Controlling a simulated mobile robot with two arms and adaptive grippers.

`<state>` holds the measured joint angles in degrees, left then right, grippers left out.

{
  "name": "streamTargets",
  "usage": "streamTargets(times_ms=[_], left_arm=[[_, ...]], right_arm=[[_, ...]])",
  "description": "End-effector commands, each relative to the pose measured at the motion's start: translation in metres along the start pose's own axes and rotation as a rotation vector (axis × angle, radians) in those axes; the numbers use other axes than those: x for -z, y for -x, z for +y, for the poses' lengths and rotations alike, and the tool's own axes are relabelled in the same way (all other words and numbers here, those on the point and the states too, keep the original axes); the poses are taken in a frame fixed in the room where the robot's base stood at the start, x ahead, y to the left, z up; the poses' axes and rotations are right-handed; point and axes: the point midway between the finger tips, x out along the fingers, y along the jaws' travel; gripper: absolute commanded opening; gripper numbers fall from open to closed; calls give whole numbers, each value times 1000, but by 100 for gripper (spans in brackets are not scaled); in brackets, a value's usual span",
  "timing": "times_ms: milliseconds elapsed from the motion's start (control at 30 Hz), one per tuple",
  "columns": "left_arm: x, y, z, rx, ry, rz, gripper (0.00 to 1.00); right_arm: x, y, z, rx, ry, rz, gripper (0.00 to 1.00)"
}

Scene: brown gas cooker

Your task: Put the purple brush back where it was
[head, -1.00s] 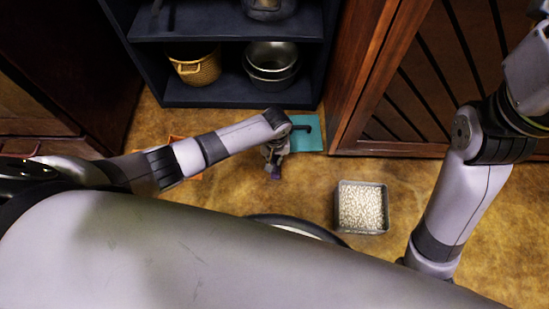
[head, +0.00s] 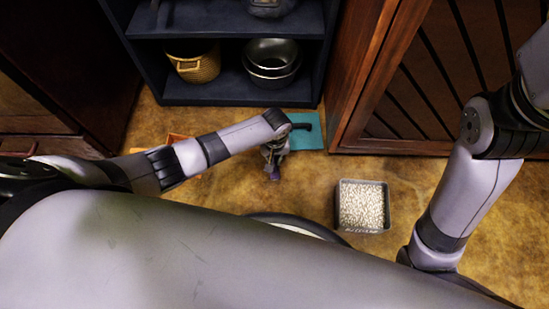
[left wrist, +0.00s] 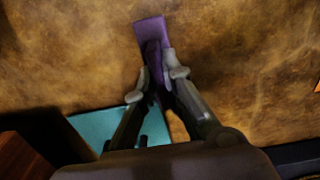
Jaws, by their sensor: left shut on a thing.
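The purple brush (left wrist: 150,35) is between the fingers of my left gripper (left wrist: 158,78) in the left wrist view, with its purple end pointing away from the fingers. In the head view my left gripper (head: 273,163) is low over the brown floor, and a small purple part of the brush (head: 273,174) shows beneath it. The gripper is shut on the brush. Whether the brush touches the floor I cannot tell. My right arm comes in at the right of the head view; its gripper is out of the picture.
A teal dustpan-like thing (head: 309,134) lies on the floor beside my left gripper. A grey bin of pale pellets (head: 361,190) stands to the right. An orange tray-like thing (head: 178,139) lies behind my left arm. A dark shelf (head: 230,94) holds a basket (head: 199,68) and metal bowls (head: 272,68).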

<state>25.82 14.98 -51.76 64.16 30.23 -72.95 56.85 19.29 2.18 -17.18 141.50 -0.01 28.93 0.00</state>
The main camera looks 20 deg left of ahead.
Motion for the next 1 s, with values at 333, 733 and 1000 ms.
streamTargets(times_ms=[333,733,1000], left_arm=[[0,0,0,0,0,0,15],[0,0,0,0,0,0,33],[0,5,0,0,-1,0,33]], right_arm=[[0,-3,0,1,0,8,40],[-2,0,0,-2,-1,1,40],[-2,0,1,-7,-1,-1,40]])
